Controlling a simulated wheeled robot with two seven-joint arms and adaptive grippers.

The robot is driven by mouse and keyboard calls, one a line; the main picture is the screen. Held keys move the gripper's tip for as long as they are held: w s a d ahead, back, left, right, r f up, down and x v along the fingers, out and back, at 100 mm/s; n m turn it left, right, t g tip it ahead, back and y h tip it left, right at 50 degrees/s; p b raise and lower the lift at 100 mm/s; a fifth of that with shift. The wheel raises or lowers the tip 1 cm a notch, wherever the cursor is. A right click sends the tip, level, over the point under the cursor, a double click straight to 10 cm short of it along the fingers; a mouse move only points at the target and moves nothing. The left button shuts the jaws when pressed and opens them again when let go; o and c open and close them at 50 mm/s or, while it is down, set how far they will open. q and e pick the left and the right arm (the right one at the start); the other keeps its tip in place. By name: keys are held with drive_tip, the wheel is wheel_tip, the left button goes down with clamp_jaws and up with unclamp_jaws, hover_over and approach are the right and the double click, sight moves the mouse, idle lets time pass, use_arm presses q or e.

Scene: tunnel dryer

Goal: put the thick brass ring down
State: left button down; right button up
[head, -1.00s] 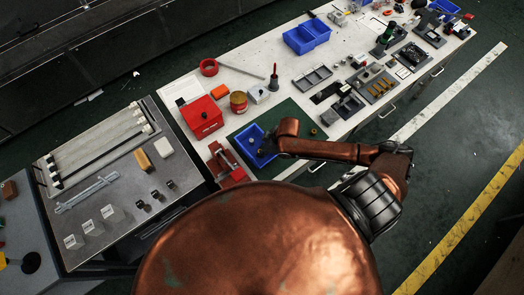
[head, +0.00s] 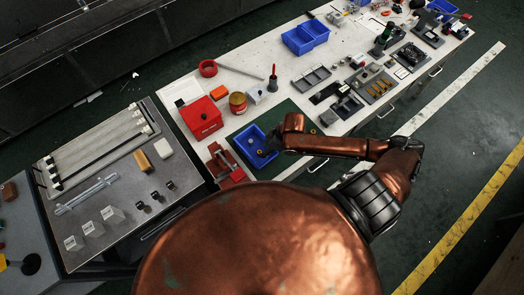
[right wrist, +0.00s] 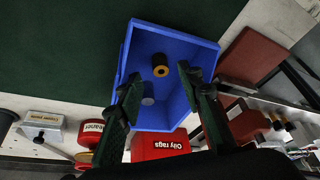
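The thick brass ring (right wrist: 161,71) lies inside the blue bin (right wrist: 180,42), near its middle, with a dark upper part and a gold face. A small grey round thing (right wrist: 148,96) is also in the bin. My right gripper (right wrist: 160,85) is open, its two dark fingers apart over the bin, and nothing shows gripped between them. In the head view my right gripper (head: 272,143) is at the right side of the blue bin (head: 245,137); its fingers are too small to read there. My left gripper is not in view.
The bin stands on a green mat (head: 291,108). A red vise (head: 226,163) is close to its left, and a red oily rags box (head: 202,117) and red-yellow can (head: 238,103) are behind.

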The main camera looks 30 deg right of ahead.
drive_tip(key=v, duration=0.7)
drive_tip(key=shift+r, duration=0.25)
drive_tip(key=shift+s, duration=0.1)
